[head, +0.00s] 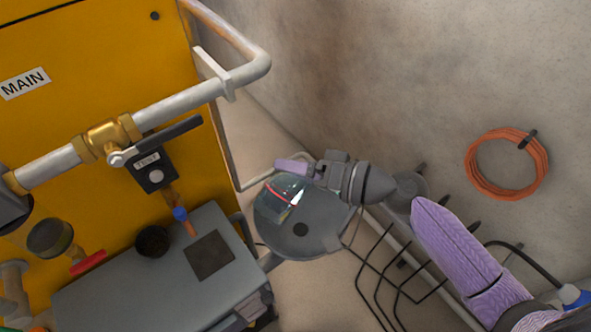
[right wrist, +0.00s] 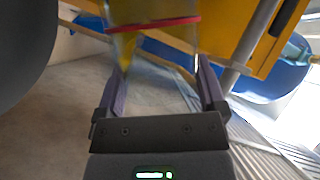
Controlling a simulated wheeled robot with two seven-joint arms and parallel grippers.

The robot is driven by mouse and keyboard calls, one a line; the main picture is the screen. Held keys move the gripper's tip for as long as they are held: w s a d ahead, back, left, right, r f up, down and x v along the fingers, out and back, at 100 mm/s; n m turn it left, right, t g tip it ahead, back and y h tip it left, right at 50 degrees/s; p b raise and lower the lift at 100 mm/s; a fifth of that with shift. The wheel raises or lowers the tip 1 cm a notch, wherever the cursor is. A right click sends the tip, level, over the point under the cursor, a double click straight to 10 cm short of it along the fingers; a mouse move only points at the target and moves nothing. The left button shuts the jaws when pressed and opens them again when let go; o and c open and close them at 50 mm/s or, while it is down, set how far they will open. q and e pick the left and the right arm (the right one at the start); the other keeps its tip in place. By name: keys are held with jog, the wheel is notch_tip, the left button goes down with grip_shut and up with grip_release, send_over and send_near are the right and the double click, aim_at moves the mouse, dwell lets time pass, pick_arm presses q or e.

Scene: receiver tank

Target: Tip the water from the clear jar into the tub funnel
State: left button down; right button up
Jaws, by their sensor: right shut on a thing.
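The clear jar (head: 281,197), with a red line around it, is held by my right gripper (head: 303,171) above the grey round tub funnel (head: 325,222). The funnel has a dark round hole in its top. The jar looks tilted in the head view; I cannot tell how much water is in it or whether any flows. In the right wrist view the jar (right wrist: 150,38) with its red band shows beyond the two purple fingers of my right gripper (right wrist: 158,80). My left gripper is not in view.
A yellow cabinet (head: 75,75) marked MAIN stands left, with a pale pipe and brass valve (head: 105,135). A grey box (head: 130,285) sits below it. A black wire rack (head: 395,275) is right of the tub. An orange hose coil (head: 507,192) hangs on the wall.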

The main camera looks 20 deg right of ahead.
jog(key=shift+d+f+m+b, duration=0.15)
jog(key=shift+m+b, duration=0.35)
jog(key=shift+w+d+m+y, duration=0.1)
jog(key=shift+w+m+y, duration=0.05)
jog(key=shift+m+y, duration=0.3)
jog(key=shift+r, duration=0.3)
jog(key=shift+d+f+m+y+b, duration=0.15)
jog(key=shift+f+m+y+b, duration=0.1)
jog(key=shift+m+b, duration=0.3)
jog(key=shift+w+d+r+m+t, duration=0.15)
jog(key=shift+m+t, duration=0.15)
jog(key=shift+m, duration=0.2)
jog(key=shift+r+y, duration=0.1)
jog(key=shift+y, duration=0.2)
jog(key=shift+w+d+m+t+b, duration=0.15)
jog(key=shift+m+t+b, duration=0.25)
jog(key=shift+m, duration=0.6)
